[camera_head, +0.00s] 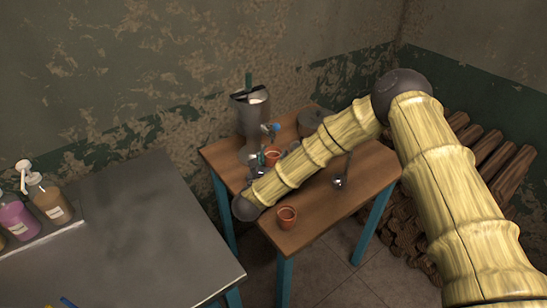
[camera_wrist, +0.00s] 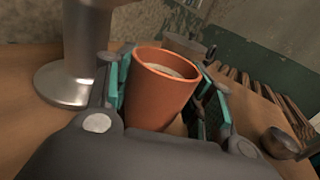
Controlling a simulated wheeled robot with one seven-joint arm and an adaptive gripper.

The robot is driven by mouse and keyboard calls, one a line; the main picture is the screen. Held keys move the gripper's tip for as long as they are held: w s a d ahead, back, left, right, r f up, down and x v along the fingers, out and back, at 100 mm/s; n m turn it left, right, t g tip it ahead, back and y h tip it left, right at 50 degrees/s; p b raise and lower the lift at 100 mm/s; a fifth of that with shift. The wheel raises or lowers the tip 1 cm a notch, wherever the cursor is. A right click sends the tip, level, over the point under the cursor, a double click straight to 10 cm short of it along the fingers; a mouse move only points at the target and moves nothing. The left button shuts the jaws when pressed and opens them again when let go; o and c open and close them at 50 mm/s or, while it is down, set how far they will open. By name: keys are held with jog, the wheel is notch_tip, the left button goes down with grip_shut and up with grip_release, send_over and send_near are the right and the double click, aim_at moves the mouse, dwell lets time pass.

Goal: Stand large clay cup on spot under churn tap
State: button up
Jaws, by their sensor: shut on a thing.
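My gripper (camera_wrist: 165,92) is shut on an orange clay cup (camera_wrist: 160,90), with a green-padded finger on each side of it. The cup looks upright between the fingers, and its rim is clear. In the head view the held cup (camera_head: 271,156) shows just below the blue-handled tap (camera_head: 271,128) of the metal churn (camera_head: 250,112). The churn's round foot (camera_wrist: 62,86) is left of the cup in the wrist view. My arm partly hides my gripper in the head view. The spot under the tap and the cup's contact with the table cannot be made out.
Another clay cup (camera_head: 287,217) stands near the front of the wooden table (camera_head: 318,224). A ladle (camera_head: 338,183) lies to the right, and a grey pot (camera_head: 312,122) stands at the back. A metal worktop (camera_head: 120,235) with bottles (camera_head: 50,198) is at the left.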

aim_at(270, 163)
jog(key=shift+f, duration=0.2)
jog(key=o, duration=1.1)
jog(key=shift+r, duration=0.1)
jog(key=shift+o, duration=0.2)
jog(key=shift+r, duration=0.1)
jog(key=shift+s+a, duration=0.1)
jog(key=b+v, duration=0.1)
jog(key=v, duration=0.5)
jog(key=shift+b, duration=0.3)
jog(key=shift+s+a, duration=0.2)
jog(key=shift+s, duration=0.45)
